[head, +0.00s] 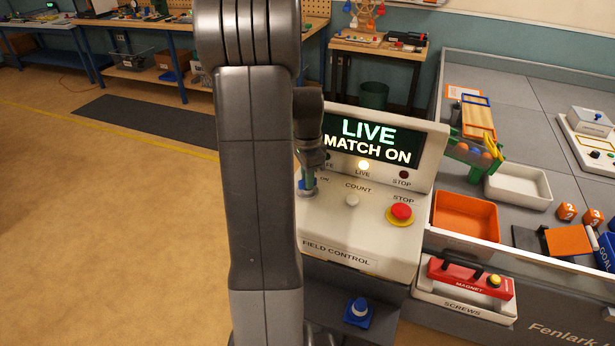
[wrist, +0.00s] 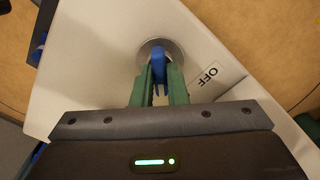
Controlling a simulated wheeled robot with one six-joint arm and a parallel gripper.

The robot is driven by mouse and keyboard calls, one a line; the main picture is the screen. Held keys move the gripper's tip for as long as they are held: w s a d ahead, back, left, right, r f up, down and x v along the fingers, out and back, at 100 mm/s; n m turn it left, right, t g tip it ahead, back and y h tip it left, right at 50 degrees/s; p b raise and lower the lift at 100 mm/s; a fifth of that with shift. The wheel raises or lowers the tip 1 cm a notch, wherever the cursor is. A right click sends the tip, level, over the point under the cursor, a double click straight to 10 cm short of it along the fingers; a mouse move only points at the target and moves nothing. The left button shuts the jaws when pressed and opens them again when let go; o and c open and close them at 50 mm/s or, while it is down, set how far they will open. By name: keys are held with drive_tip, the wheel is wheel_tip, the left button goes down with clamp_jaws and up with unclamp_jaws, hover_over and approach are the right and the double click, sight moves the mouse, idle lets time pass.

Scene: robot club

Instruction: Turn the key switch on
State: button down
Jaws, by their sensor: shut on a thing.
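The field control box (head: 345,225) is white, with a lit screen (head: 362,139) that reads "LIVE MATCH ON". The lamp above "LIVE" is lit. The key switch (wrist: 157,62) has a blue key in a round metal collar in the wrist view. A label reading "OFF" lies to the right of the collar. My gripper (wrist: 158,90) has green fingers shut on the blue key, one on each side. In the head view my gripper (head: 308,180) is at the left of the box's panel, by the "ON" label, and my arm hides part of the box's left side.
A red stop button (head: 401,212) and a small grey count knob (head: 352,200) are on the same panel. To the right are an orange tray (head: 465,216) and a red magnet bar (head: 470,278).

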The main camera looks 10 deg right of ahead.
drive_tip(key=shift+w+r, duration=0.1)
drive_tip(key=c, duration=1.4)
unclamp_jaws()
drive_tip(key=shift+c, duration=0.2)
wheel_tip(320, 180, up, 14)
drive_tip(key=shift+b, duration=0.45)
wheel_tip(320, 180, down, 14)
drive_tip(key=shift+f+p, duration=0.1)
drive_tip(key=shift+p, duration=0.35)
